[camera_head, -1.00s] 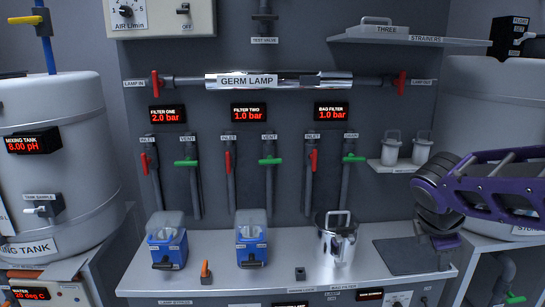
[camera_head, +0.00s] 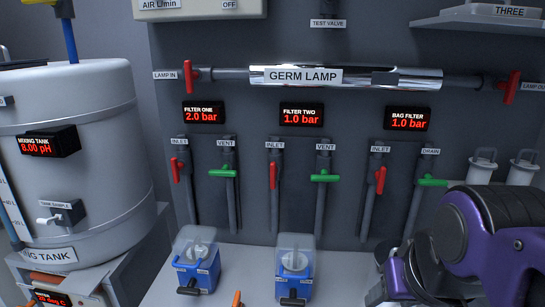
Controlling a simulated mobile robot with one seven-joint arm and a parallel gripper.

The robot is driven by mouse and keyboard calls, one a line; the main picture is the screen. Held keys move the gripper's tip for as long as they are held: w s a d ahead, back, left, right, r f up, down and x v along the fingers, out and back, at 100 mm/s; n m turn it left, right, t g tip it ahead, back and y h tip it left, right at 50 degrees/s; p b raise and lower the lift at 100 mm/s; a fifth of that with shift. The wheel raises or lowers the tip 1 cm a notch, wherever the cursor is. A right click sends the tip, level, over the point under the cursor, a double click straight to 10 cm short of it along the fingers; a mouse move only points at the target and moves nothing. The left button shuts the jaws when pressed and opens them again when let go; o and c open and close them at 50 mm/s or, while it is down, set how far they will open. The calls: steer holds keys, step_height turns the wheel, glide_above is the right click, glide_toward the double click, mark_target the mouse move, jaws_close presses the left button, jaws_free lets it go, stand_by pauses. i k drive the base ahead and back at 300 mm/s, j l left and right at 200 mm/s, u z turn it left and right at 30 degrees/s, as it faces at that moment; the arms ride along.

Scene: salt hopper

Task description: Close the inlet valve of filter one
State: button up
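The inlet valve of filter one has a red handle (camera_head: 175,170) on the left pipe under the filter one display (camera_head: 204,115), which reads 2.0 bar. The handle stands nearly upright, along its pipe, below the INLET label (camera_head: 180,140). The green vent handle (camera_head: 222,173) beside it lies level, across its pipe. My purple and black arm is at the lower right, well away from this valve. My gripper's fingers cannot be made out. The blue filter housing with a clear cover (camera_head: 196,262) stands below the valve.
Filter two's inlet handle (camera_head: 273,175) and vent handle (camera_head: 325,178) are to the right, then the bag filter's inlet handle (camera_head: 380,180) and drain handle (camera_head: 433,182). The germ lamp tube (camera_head: 370,78) runs above. The mixing tank (camera_head: 105,130) stands left.

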mark_target(176, 166)
steer(key=j+z, duration=0.1)
steer(key=j, duration=0.55)
steer(key=j+z, duration=0.15)
steer(key=j, duration=0.5)
steer(key=k+j+z, duration=0.1)
steer(key=j, duration=0.55)
steer(key=j+z, duration=0.1)
steer(key=j, duration=0.5)
steer(key=k+j+z, duration=0.1)
steer(key=j, duration=0.55)
steer(key=k+j, duration=0.1)
steer(key=j, duration=0.2)
steer(key=j+u, duration=0.1)
steer(key=j, duration=0.2)
steer(key=l+z, duration=0.2)
steer(key=k+j, duration=0.05)
steer(key=j, duration=0.05)
